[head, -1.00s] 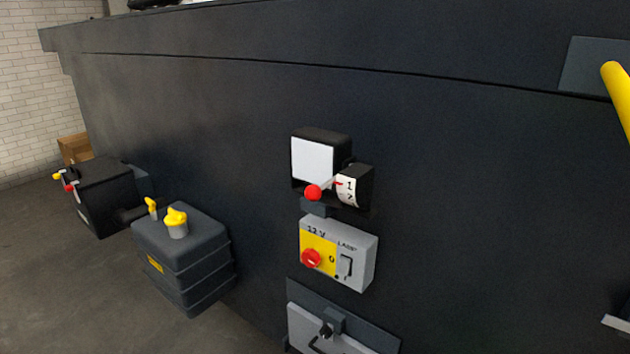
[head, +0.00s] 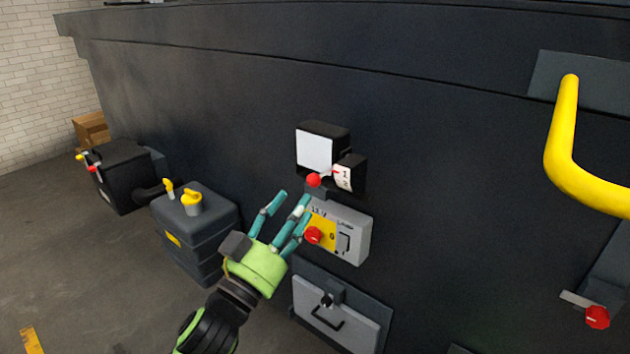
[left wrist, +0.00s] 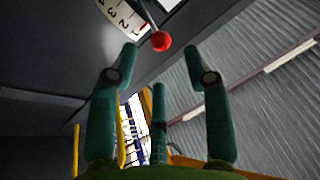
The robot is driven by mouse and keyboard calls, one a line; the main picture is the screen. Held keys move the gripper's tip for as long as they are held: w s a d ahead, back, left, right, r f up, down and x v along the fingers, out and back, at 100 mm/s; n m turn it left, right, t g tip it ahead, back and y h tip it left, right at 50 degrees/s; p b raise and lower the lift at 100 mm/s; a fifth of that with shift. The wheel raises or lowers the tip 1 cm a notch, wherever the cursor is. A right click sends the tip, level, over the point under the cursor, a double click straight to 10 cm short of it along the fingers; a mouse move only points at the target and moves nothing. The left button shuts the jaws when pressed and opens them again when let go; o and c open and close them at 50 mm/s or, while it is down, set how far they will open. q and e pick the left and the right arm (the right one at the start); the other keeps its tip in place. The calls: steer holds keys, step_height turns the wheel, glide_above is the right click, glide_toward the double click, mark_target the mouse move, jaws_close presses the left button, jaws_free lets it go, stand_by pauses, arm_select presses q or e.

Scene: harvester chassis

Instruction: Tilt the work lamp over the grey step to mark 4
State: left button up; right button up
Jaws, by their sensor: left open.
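The work lamp (head: 314,152), a black housing with a white face, is mounted on the dark chassis wall. A red ball knob (head: 313,180) sits below its face; it also shows in the left wrist view (left wrist: 161,41). Beside it a white number scale (head: 343,178) shows 1 and 2, with a red pointer near 1. In the left wrist view the scale (left wrist: 121,15) shows 1, 2 and 3. My left gripper (head: 294,204) is open and empty, its fingertips just below and left of the knob. My right gripper is not in view.
A grey 12 V switch box (head: 357,222) with a red rotary knob is below the lamp, partly behind my fingers. A grey latched hatch (head: 335,315) is lower. A dark tank (head: 200,230) with yellow caps stands left. A yellow handrail (head: 563,140) sticks out at right.

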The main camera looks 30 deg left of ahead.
mark_target(311, 184)
arm_select(q)
steer(key=b+x, duration=0.1)
steer(key=x, duration=0.1)
steer(key=shift+w+r, duration=0.1)
steer(key=shift+w, duration=0.2)
steer(key=b+x, duration=0.3)
steer(key=b, duration=0.2)
steer(key=shift+w+a+r, duration=0.1)
steer(key=shift+w+r, duration=0.05)
steer(key=shift+w, duration=0.2)
steer(key=shift+w+r, duration=0.1)
steer(key=shift+w, duration=0.3)
jaws_close()
